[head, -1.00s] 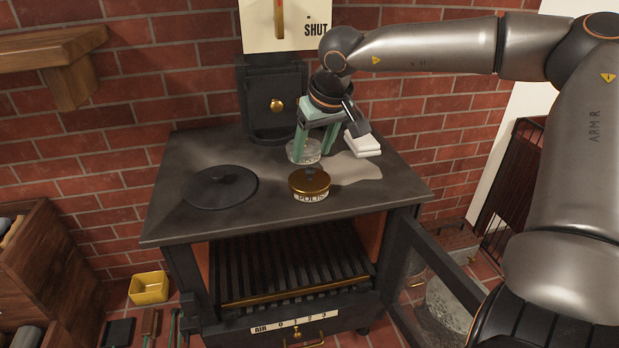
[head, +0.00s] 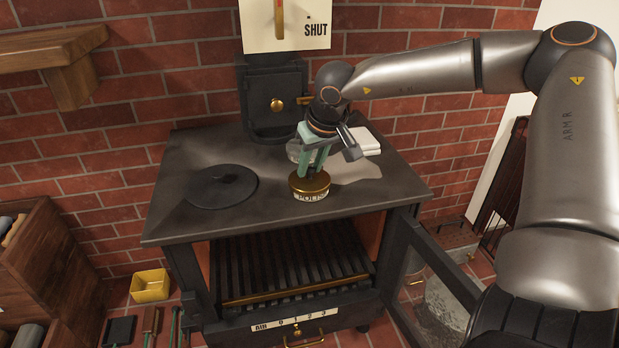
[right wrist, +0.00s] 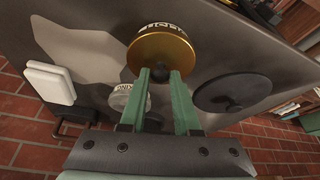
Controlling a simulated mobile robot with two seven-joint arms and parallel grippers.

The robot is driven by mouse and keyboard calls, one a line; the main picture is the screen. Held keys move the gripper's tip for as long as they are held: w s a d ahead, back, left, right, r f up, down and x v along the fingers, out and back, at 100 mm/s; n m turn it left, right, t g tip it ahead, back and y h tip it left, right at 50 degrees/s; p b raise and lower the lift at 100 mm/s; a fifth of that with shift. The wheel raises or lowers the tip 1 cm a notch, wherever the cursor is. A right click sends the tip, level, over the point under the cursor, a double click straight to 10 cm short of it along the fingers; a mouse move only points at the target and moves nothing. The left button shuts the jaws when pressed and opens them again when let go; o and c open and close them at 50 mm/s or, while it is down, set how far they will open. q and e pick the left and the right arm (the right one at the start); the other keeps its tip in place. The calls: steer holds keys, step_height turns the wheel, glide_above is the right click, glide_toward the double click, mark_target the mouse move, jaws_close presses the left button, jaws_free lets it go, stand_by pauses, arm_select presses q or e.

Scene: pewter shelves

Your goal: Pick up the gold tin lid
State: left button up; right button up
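The gold tin lid (head: 308,182), a round lid with a small dark knob, sits on a short tin with a pale lettered label (head: 311,197) on the dark stove top (head: 270,222). My right gripper (head: 312,170) points down at the lid, its green fingers close over the knob. In the right wrist view my right gripper (right wrist: 160,74) has its fingertips apart, one on each side of the knob, over the near edge of the gold lid (right wrist: 160,52). Whether they touch the knob cannot be told. My left gripper is not in view.
A clear lettered jar (head: 296,150) stands just behind the fingers. A white block (head: 365,141) is behind right. A black round plate with a knob (head: 215,192) lies to the left. The stove pipe box (head: 270,100) rises behind. The front left of the stove top is clear.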

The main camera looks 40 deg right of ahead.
jaws_close()
steer(key=shift+r, duration=0.1)
